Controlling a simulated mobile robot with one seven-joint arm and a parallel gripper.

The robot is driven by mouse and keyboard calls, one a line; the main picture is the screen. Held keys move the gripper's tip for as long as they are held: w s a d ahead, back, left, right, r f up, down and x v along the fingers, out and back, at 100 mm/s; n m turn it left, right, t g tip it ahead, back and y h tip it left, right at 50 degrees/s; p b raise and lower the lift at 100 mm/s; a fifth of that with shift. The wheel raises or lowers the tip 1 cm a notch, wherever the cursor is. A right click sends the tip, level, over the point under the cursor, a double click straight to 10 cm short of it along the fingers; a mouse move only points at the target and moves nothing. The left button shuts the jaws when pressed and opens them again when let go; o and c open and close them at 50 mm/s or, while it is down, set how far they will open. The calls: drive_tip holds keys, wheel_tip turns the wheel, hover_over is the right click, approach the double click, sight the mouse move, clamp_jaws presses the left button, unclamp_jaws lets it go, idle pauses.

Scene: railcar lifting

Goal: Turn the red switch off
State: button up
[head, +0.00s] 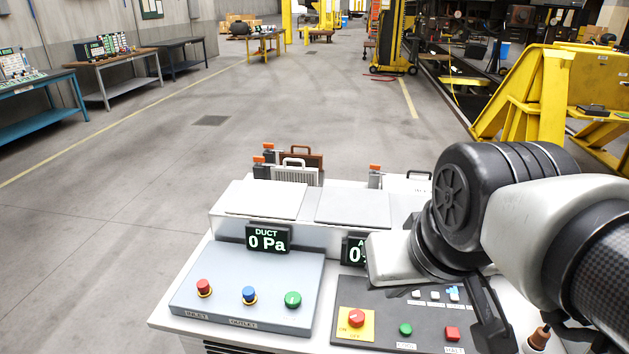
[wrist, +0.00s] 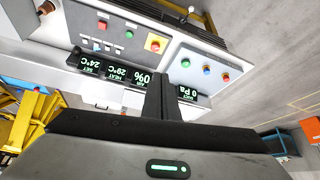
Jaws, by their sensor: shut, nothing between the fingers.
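The red switch (head: 356,318) is a round red knob on a yellow plate marked ON and OFF, at the left of the dark grey panel (head: 383,340). It also shows in the wrist view (wrist: 155,44), upper middle. I cannot read which way the knob points. My gripper (head: 490,318) is at the right of the dark panel in the head view, apart from the switch. In the wrist view its dark fingers (wrist: 160,92) are shut together and empty, below the switch in the picture. My arm hides part of the desk and its middle display.
The dark panel also has a green button (head: 405,330), a red square button (head: 452,333) and small white toggles. The grey-blue panel (head: 240,318) at left has red, blue and green knobs. The DUCT display (head: 268,238) stands behind it. Open floor lies left.

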drive_tip(key=o, duration=0.4)
drive_tip(key=shift+w, duration=0.1)
drive_tip(key=shift+c, duration=0.2)
drive_tip(key=o, duration=0.3)
drive_tip(key=shift+w+f+m, duration=0.1)
drive_tip(key=shift+w+m, duration=0.2)
drive_tip(key=shift+m, duration=0.1)
drive_tip(key=o, duration=0.6)
drive_tip(key=w+f+m, duration=0.1)
drive_tip(key=w, duration=0.1)
drive_tip(key=w+f+m+g+y, duration=0.1)
drive_tip(key=w+m, duration=0.1)
drive_tip(key=w+f+m+g, duration=0.1)
drive_tip(key=w+m, duration=0.1)
drive_tip(key=shift+w+d+y+b, duration=0.2)
drive_tip(key=shift+w+y+b, duration=0.1)
drive_tip(key=shift+b, duration=0.1)
drive_tip(key=shift+o, duration=0.2)
drive_tip(key=m+g+y+b, duration=0.2)
drive_tip(key=m+y, duration=0.1)
drive_tip(key=m, duration=1.3)
hover_over(357, 315)
drive_tip(key=s+d, duration=0.2)
drive_tip(key=d, duration=0.5)
wheel_tip(357, 315, down, 21)
drive_tip(key=x, duration=1.6)
drive_tip(key=shift+s+f, duration=0.15)
drive_tip(key=shift+s, duration=0.05)
drive_tip(key=c, duration=1)
